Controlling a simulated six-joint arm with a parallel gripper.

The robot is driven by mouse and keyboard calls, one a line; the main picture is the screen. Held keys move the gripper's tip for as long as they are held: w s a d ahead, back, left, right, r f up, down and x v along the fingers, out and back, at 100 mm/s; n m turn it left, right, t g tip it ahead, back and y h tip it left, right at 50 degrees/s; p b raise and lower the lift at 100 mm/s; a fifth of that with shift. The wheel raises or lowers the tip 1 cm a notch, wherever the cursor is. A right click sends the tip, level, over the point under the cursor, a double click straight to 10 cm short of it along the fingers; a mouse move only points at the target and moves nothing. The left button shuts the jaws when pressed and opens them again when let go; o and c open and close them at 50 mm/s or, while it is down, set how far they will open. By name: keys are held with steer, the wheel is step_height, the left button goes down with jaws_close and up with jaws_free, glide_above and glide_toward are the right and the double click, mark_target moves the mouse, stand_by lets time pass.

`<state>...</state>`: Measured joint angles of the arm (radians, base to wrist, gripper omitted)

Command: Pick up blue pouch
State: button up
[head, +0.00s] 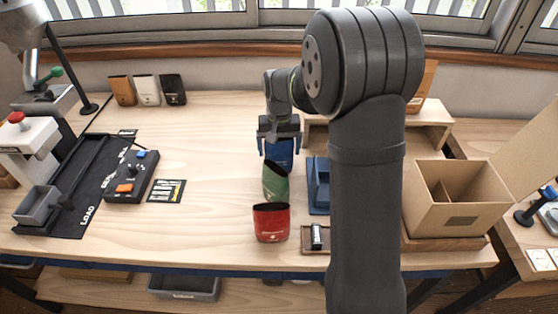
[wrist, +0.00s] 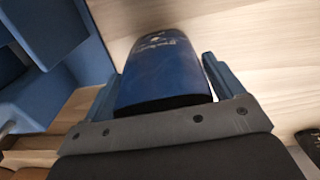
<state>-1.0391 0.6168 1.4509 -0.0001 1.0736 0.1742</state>
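The blue pouch (head: 280,153) is at the back of a row of pouches on the table, behind the green pouch (head: 275,183), which hides its lower part. My gripper (head: 279,143) is right above it, pointing down, with one finger on each side of its upper part. In the wrist view the blue pouch (wrist: 165,75) lies between the two fingers of my gripper (wrist: 160,85). The fingers are apart, very close to its sides, with what look like thin gaps.
A red pouch (head: 271,222) stands in front of the green one. A blue stand (head: 318,188) is close on the right, with a wooden shelf (head: 430,120) and an open cardboard box (head: 455,205) beyond. Orange, white and black pouches stand at the back left.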

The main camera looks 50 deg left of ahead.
steer(key=c, duration=0.7)
steer(key=shift+r, duration=0.1)
steer(key=shift+c, duration=0.2)
step_height(320, 180, up, 9)
steer(key=shift+r, duration=0.15)
steer(key=shift+w+d+r, duration=0.2)
steer(key=shift+d+r, duration=0.05)
steer(key=w+d+r+n+g, duration=0.1)
steer(key=w+d+n, duration=0.2)
steer(key=d+n, duration=0.35)
steer(key=w+d+r+n, duration=0.1)
steer(key=w+d+n, duration=0.2)
steer(key=d+n, duration=0.35)
steer(key=shift+s+d+f+n+h, duration=0.35)
steer(key=shift+f+n, duration=0.3)
steer(key=shift+f, duration=1)
steer(key=shift+s+d+f+n+h, duration=0.15)
steer(key=shift+s+f+n, duration=0.4)
steer(key=shift+f, duration=1.15)
steer(key=shift+s+d+f+n+h, duration=0.1)
steer(key=shift+s+d+f+n, duration=0.15)
steer(key=shift+f+n, duration=1)
